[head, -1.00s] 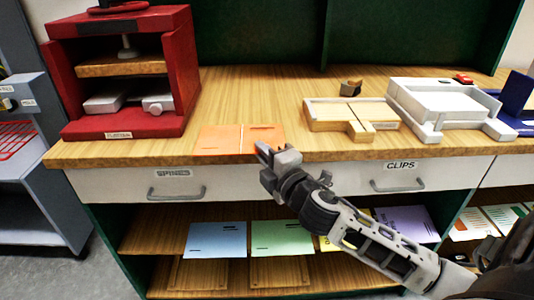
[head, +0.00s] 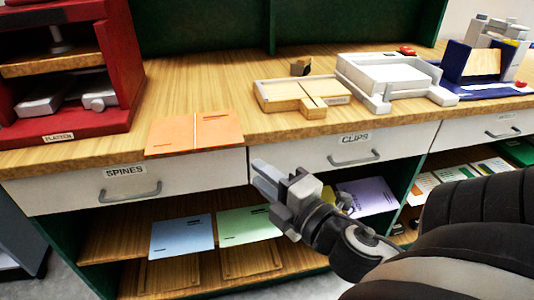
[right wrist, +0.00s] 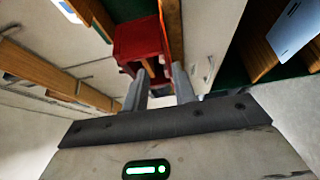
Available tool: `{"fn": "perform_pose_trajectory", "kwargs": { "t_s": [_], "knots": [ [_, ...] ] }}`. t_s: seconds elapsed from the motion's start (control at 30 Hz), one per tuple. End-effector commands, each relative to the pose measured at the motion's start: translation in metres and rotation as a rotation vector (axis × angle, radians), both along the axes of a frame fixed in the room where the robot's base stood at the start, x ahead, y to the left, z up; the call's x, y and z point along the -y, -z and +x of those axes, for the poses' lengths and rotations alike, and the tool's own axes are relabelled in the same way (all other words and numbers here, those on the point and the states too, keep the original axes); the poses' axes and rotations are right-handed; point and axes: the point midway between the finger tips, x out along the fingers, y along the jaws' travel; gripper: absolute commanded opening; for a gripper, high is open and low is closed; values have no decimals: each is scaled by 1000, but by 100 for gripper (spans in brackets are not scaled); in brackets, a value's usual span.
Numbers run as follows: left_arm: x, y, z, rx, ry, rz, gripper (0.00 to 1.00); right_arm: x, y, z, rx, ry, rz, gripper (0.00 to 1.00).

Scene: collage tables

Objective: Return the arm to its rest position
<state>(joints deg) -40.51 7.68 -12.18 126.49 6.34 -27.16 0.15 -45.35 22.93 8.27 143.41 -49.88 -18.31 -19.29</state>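My right gripper (head: 263,178) shows in the head view, in front of the drawer fronts and above the lower shelf. Its arm comes in from the right edge. In the right wrist view the two fingers (right wrist: 162,88) stand apart with nothing between them, so it is open and empty. The orange folder (head: 195,132) lies on the tabletop at the front edge, behind and left of the gripper, apart from it. My left gripper is not in view.
The red press (head: 117,78) stands at the left of the wooden tabletop (head: 215,90). A wooden tray (head: 270,95), a white tray (head: 385,75) and a blue stand (head: 450,62) are on the right. Blue (head: 182,237) and green (head: 247,225) folders lie on the shelf below.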

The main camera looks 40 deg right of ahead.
Motion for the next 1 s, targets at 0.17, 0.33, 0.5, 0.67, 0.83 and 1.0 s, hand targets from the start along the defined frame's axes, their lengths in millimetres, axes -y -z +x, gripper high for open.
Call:
{"fn": "perform_pose_trajectory", "kwargs": {
  "t_s": [0.17, 0.33, 0.5, 0.67, 0.83, 1.0],
  "knots": [
    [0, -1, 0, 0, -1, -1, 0, 0, -1, -6, 0, 1, -3, 27],
    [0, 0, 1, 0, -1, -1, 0, 0, -1, -6, 1, 0, -4, 27],
    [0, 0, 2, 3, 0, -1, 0, 0, 0, -6, 1, 0, -4, 27],
    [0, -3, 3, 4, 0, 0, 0, -1, 5, -5, -16, 3, 42, 27],
    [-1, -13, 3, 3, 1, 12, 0, -20, 65, -5, -183, 45, 499, 27],
    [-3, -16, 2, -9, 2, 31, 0, -85, 141, -18, -434, 121, 1122, 27]
  ]
}}
